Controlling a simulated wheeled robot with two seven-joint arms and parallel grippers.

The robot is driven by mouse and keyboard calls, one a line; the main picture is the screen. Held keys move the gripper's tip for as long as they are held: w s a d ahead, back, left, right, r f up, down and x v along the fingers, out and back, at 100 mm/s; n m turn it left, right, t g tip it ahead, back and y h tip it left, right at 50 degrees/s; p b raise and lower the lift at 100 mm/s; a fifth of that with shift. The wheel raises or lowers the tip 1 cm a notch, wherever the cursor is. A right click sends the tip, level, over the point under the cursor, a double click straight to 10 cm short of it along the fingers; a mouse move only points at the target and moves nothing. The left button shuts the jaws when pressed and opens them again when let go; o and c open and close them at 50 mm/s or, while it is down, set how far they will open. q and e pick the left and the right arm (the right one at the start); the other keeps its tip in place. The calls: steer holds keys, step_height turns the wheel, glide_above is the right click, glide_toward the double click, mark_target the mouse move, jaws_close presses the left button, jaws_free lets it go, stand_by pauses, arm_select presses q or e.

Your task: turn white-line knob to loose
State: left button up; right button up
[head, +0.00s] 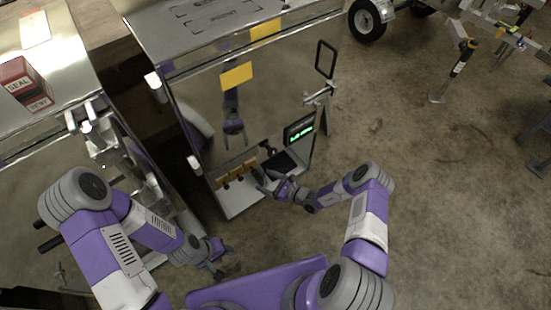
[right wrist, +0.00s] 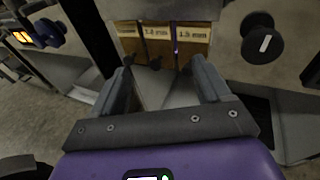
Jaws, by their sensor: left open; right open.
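The white-line knob (right wrist: 263,40) is a dark round knob with a short white line on its face, at the upper right of the right wrist view. My right gripper (right wrist: 163,82) is open in that view, with nothing between its fingers. The knob lies beyond and to the right of the fingers, apart from them. In the head view, my right gripper (head: 263,183) is in front of the small wooden blocks (head: 236,170) of the cabinet; the knob's white line cannot be made out there. My left gripper (head: 217,269) is open and low at the left, away from the cabinet.
The wrist view shows labelled wooden blocks (right wrist: 157,42) between the fingers and another dark knob (right wrist: 50,32) at left. A green-lit display (head: 300,128) stands on the cabinet's right. A metal bench with a red box (head: 20,78) is at left.

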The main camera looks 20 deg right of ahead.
mark_target(273, 153)
steer(key=w+d+f+m+t+h, duration=0.1)
steer(key=w+d+m+t+h, duration=0.4)
steer(key=d, duration=0.4)
steer(key=b+x, duration=0.3)
steer(key=x, duration=0.3)
steer(key=shift+w+a+r, duration=0.1)
steer(key=shift+w, duration=0.45)
steer(key=c, duration=1)
